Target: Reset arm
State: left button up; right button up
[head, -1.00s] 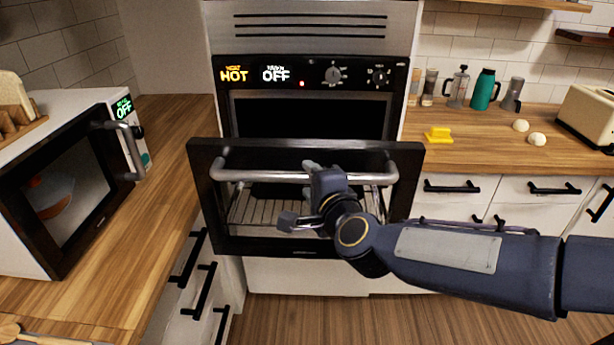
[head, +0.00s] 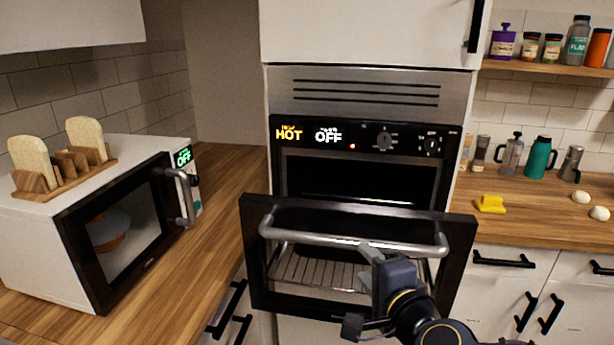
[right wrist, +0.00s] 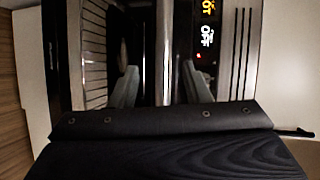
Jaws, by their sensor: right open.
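My right gripper (head: 361,289) is open in front of the partly open oven door (head: 455,260) in the head view. Its upper finger overlaps the lower edge of the door's handle (head: 300,238); I cannot tell if they touch. In the right wrist view the two fingers of the right gripper (right wrist: 160,87) are spread, nothing is held, and the handle bar (right wrist: 163,45) shows in the gap between them, apparently beyond the tips. My left gripper is not in view.
A microwave (head: 130,225) with a toast rack (head: 70,170) on top stands on the left counter (head: 215,225). A yellow dish (head: 490,204), eggs, a teal flask (head: 538,158) and other bottles are on the right counter. The oven rack (head: 315,272) shows below the handle.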

jog(key=s+d+f+n+g, duration=0.3)
jog(key=s+f+n+g, duration=0.2)
jog(key=s, duration=0.5)
jog(key=s+d+f+n+g, duration=0.3)
jog(key=s+f+n+g, duration=0.1)
jog(key=s+f+n, duration=0.3)
jog(key=s+n, duration=0.2)
jog(key=s, duration=0.1)
jog(key=shift+s+d+g+y+p, duration=0.2)
jog(key=shift+d+g+y+p, duration=0.05)
jog(key=shift+g+y+p, duration=0.15)
